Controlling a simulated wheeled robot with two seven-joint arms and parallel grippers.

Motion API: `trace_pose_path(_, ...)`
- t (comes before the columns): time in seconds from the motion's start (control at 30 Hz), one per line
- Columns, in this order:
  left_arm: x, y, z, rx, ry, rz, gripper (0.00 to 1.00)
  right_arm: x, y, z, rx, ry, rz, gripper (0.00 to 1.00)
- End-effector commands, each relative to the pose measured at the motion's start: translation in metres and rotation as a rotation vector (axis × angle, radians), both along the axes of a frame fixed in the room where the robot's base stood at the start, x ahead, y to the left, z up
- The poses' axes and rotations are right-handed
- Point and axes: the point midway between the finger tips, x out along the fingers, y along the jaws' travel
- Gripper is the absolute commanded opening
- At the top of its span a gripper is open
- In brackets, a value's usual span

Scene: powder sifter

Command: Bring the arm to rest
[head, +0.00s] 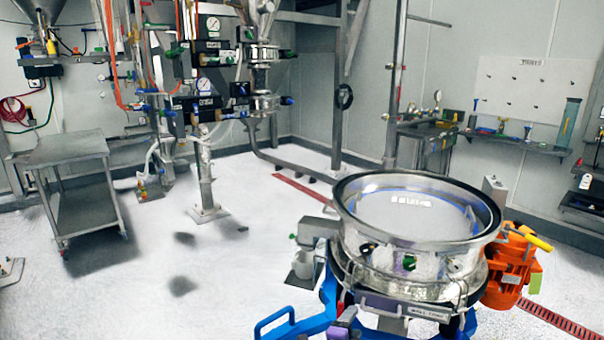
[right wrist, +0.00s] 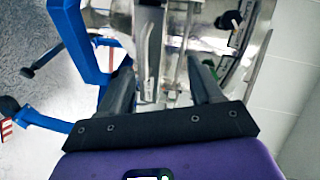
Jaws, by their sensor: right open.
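The round steel powder sifter (head: 415,270) stands at the front right in the head view, with an open top ring and a blue frame (head: 300,325) below. My right gripper (head: 347,316) shows as a small purple and dark shape at its front left side. In the right wrist view the right gripper (right wrist: 160,63) has its two dark fingers spread apart. Steel parts of the sifter (right wrist: 172,50) show beyond and between the fingers. I cannot tell whether the fingers touch them. My left gripper is not in view.
An orange motor (head: 508,265) sits at the sifter's right side. A grey cart (head: 65,150) stands at the left, and piping with gauges (head: 205,85) at the back. A shelf (head: 520,143) runs along the right wall.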

Motion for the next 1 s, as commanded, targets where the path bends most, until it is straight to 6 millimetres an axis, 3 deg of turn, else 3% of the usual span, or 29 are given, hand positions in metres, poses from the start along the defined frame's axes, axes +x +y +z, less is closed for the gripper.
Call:
trace_pose_path(0.17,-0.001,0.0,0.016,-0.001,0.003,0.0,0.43,-0.02,-0.007,-0.076,-0.123,0.298,0.225,0.65)
trace_pose_path(0.27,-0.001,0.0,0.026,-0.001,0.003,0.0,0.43,-0.053,-0.007,-0.13,-0.186,0.51,0.407,0.65)
trace_pose_path(0.4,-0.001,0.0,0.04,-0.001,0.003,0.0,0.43,-0.133,0.0,-0.199,-0.237,0.813,0.732,0.65)
trace_pose_path(0.5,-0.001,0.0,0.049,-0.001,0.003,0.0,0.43,-0.2,0.01,-0.229,-0.238,0.981,0.972,0.65)
trace_pose_path(0.6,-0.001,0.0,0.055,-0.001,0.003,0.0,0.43,-0.262,0.02,-0.242,-0.222,1.09,1.189,0.65)
trace_pose_path(0.7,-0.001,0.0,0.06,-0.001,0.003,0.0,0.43,-0.307,0.028,-0.244,-0.203,1.15,1.355,0.65)
trace_pose_path(0.83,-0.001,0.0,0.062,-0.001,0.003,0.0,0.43,-0.339,0.034,-0.242,-0.187,1.179,1.477,0.65)
trace_pose_path(1.0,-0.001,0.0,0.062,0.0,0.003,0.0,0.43,-0.347,0.036,-0.242,-0.184,1.184,1.512,0.65)
